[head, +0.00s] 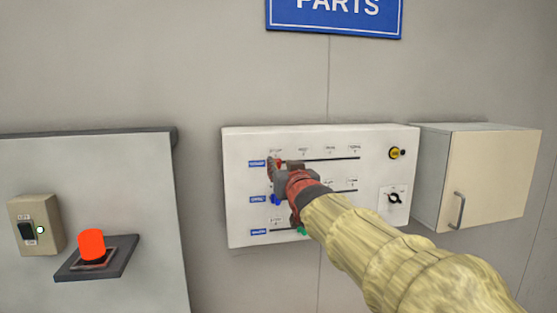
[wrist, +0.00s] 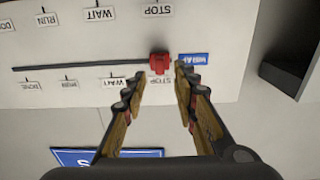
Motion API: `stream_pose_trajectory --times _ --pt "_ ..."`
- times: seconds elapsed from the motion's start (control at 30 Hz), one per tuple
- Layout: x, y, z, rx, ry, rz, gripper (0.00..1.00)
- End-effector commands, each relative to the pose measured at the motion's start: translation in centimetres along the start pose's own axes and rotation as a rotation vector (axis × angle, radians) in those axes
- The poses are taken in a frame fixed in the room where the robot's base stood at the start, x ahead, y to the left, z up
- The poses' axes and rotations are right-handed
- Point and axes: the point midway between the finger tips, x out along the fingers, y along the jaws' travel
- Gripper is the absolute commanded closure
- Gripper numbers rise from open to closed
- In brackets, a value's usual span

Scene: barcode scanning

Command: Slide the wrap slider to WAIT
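The wrap slider appears to be the red knob (wrist: 160,62) at the STOP end of its slot (wrist: 80,66), beside a blue label (wrist: 194,59). The wrist view is upside down, and the WAIT mark (wrist: 113,83) is left of the knob there. My gripper (wrist: 159,78) is open, with one fingertip on each side of the knob's line and the knob just ahead between the tips. I cannot tell whether they touch it. In the head view my gripper (head: 277,167) is at the left end of the panel's top slot (head: 330,158) and partly hides the knob.
The white panel (head: 240,220) also has a blue knob (head: 275,199), a green knob (head: 303,232), a yellow button (head: 396,153) and a black dial (head: 395,198). A cabinet (head: 485,180) stands right. A red button (head: 91,244) and a switch box (head: 37,224) are left.

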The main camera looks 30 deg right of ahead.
Motion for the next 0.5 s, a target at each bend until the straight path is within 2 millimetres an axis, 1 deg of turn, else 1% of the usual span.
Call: stream_pose_trajectory --times 0.03,0.2,0.33,0.5 --pt "0.8 0.0 -0.2 0.001 -0.001 0.0 0.71" --pt "2.7 0.0 -0.2 0.0 0.0 0.0 0.71" --pt "3.3 0.0 -0.1 0.001 0.0 0.0 0.71" --pt "3.5 0.0 -0.1 0.001 0.001 0.0 0.71"
